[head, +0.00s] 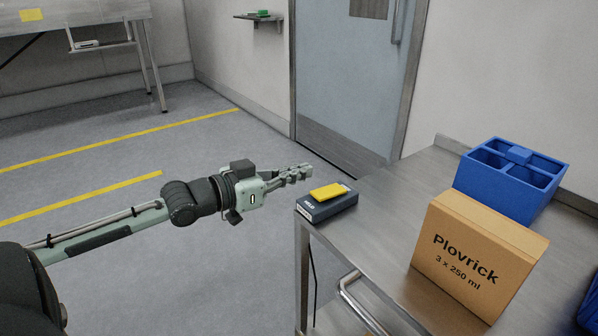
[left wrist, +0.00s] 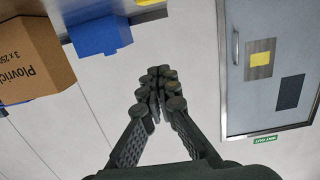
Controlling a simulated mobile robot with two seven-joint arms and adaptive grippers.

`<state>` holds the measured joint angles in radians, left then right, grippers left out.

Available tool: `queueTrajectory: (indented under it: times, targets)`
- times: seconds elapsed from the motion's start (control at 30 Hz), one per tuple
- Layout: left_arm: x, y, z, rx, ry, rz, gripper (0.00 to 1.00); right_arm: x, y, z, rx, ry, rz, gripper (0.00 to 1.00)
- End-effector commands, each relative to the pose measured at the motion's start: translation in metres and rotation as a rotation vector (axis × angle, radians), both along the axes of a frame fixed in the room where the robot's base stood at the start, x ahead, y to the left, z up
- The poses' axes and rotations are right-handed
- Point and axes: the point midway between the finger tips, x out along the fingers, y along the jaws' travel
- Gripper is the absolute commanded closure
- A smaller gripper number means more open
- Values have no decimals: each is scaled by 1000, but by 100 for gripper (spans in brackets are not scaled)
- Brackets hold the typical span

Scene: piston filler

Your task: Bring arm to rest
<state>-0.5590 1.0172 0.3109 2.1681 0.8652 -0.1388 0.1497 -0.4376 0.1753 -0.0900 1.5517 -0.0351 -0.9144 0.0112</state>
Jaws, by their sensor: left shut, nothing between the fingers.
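My left arm reaches in from the left in the head view, held out over the floor. Its gripper (head: 298,174) is shut and empty, at the left of the metal table's corner and close to the dark box with a yellow item on it. I cannot tell the exact gap between them. In the left wrist view the fingers (left wrist: 158,82) meet at their tips with nothing between them. My right gripper does not show in either view.
The metal table (head: 385,215) carries the dark box (head: 328,207), the yellow item (head: 329,191), a Plovrick carton (head: 475,255) and a blue divided bin (head: 500,190). A grey door (head: 350,80) stands behind. The floor (head: 120,165) at left is clear.

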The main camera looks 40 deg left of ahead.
Motion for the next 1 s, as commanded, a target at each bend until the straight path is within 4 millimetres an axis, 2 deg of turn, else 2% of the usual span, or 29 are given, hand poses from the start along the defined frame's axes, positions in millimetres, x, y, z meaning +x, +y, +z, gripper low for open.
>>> queueTrajectory:
  times: [0.33,0.37,0.47,0.57,0.67,0.7,0.77,0.8,0.87,0.9,1.0]
  targets:
    - [0,2,-4,3,5,5,100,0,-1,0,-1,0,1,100]
    - [0,4,-8,6,12,11,100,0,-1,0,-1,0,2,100]
    - [-1,18,-37,25,58,55,100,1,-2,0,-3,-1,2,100]
    - [-8,40,-91,62,149,127,100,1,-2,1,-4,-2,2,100]
    - [-23,60,-160,111,274,202,100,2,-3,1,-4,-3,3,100]
    - [-31,65,-188,129,328,227,100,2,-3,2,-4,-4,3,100]
    - [-47,69,-232,157,413,260,100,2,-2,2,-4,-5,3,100]
    - [-59,70,-260,177,472,280,100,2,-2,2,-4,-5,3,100]
    - [-78,67,-302,205,561,300,100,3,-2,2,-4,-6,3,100]
    - [-93,62,-330,222,623,311,100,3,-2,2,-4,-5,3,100]
    - [-132,43,-393,269,777,321,100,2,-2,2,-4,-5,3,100]
